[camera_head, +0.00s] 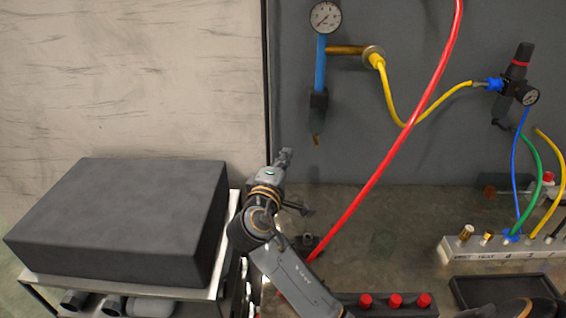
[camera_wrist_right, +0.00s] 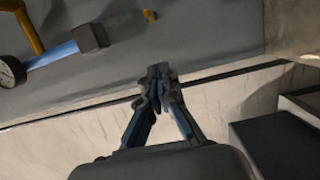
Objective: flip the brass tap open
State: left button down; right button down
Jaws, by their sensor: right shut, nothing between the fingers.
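A small brass piece (camera_head: 316,139) hangs below a dark block (camera_head: 319,102) on the blue upright pipe (camera_head: 321,62). It may be the brass tap; its lever is too small to make out. In the right wrist view the brass piece (camera_wrist_right: 150,15) is at the top, apart from the fingertips. My right gripper (camera_head: 285,155) is shut and empty, left of and slightly below the brass piece in the head view. Its closed fingers show in the right wrist view (camera_wrist_right: 158,72). My left gripper is not in view.
A round gauge (camera_head: 325,17) tops the blue pipe, with a brass side pipe (camera_head: 345,50) and yellow hose (camera_head: 392,102). A red hose (camera_head: 385,155) crosses right of my gripper. A dark box (camera_head: 120,215) stands left. A fitting block (camera_head: 480,250) stands at right.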

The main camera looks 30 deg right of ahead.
aim_at(316, 141)
jog(key=w+d+p, duration=0.1)
jog(key=d+p, duration=0.1)
jog(key=d, duration=0.4)
jog(key=shift+d, duration=0.35)
jog(key=shift+w, duration=0.1)
